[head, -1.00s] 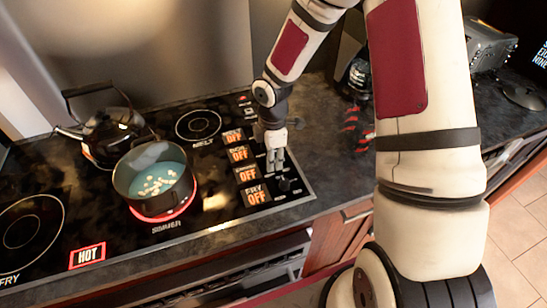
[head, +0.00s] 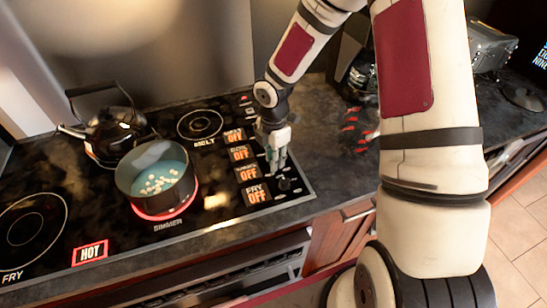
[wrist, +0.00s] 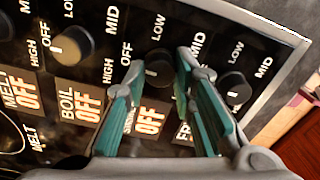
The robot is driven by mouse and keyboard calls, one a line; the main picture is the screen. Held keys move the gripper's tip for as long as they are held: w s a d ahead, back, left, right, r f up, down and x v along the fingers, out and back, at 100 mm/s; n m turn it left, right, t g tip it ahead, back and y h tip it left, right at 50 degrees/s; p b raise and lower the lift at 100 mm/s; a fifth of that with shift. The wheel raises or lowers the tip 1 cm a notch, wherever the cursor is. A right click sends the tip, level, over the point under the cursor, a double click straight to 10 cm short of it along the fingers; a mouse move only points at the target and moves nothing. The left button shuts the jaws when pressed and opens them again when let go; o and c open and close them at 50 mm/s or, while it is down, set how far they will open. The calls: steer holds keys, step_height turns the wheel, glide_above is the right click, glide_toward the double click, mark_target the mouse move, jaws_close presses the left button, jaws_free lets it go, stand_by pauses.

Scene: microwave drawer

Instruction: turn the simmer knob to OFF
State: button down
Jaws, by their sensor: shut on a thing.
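The black simmer knob (wrist: 158,68) sits between the two teal fingertips of my gripper (wrist: 160,66) in the wrist view, and the jaws are shut on it. Its light pointer mark shows on the lower left of its face. The simmer display (wrist: 148,120) beside it reads OFF, partly covered by a finger. In the head view my gripper (head: 278,166) reaches down to the knob row and hides the simmer knob. The simmer display (head: 246,173) reads OFF there too.
The fry knob (wrist: 235,88) is close to the right finger; another knob (wrist: 72,46) lies left. A pot (head: 156,180) of blue liquid stands on the red-glowing simmer burner. A kettle (head: 112,130) stands behind it. A HOT sign (head: 90,252) is lit.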

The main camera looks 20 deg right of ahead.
steer(key=c, duration=1.3)
jaws_free()
steer(key=shift+c, duration=0.2)
steer(key=shift+r, duration=0.15)
step_height(320, 180, up, 12)
